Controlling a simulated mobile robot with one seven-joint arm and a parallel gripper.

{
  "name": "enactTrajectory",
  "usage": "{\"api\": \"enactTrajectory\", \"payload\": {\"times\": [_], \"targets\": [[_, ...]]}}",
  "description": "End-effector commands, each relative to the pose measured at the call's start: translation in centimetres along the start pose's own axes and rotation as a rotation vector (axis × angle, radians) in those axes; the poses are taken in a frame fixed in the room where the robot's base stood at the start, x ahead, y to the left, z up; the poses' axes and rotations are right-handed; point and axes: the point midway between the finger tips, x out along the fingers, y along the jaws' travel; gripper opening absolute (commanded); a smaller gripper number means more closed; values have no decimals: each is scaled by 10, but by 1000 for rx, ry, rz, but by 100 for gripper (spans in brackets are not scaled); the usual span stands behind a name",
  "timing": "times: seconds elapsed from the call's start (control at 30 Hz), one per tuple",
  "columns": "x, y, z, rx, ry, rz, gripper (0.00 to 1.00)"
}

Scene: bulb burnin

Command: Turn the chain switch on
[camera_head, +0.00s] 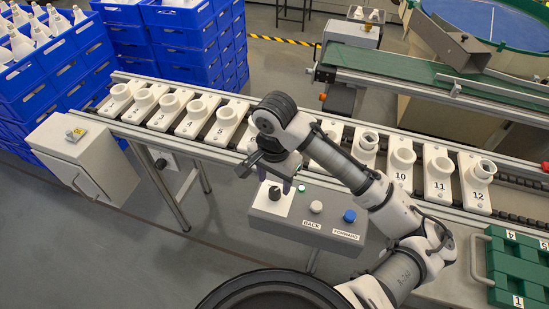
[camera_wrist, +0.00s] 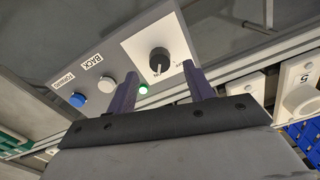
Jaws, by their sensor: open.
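The chain switch is a black rotary knob (camera_head: 274,193) on a white plate at the left end of a grey control box (camera_head: 262,222). The knob (camera_wrist: 160,60) also shows in the wrist view, with small lettering around it too small to read surely. My gripper (camera_head: 275,177) is open just above and behind the knob in the head view. In the wrist view, my gripper's fingertips (camera_wrist: 160,69) appear on either side of the knob. Whether they touch it is unclear; a gap shows on both sides. A small green lamp (camera_wrist: 143,88) beside the plate looks lit.
The box also carries a white BACK button (camera_head: 316,207) and a blue FORWARD button (camera_head: 350,216). The conveyor (camera_head: 225,150) with numbered white sockets runs behind. A grey cabinet (camera_head: 85,155) stands left, and a green tray (camera_head: 520,262) lies right.

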Motion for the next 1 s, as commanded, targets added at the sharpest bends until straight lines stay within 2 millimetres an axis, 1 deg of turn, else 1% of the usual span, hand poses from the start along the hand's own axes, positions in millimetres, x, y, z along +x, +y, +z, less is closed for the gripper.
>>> {"api": "enactTrajectory", "payload": {"times": [0.03,0.2,0.3,0.43,0.63,1.0], "targets": [[-15,0,-1,-2,8,2,52],[-54,0,-1,-2,8,3,52],[-72,0,-1,-1,6,2,52],[-90,0,0,0,5,2,52],[-101,0,0,0,2,2,52],[-101,0,0,0,2,1,52]]}}
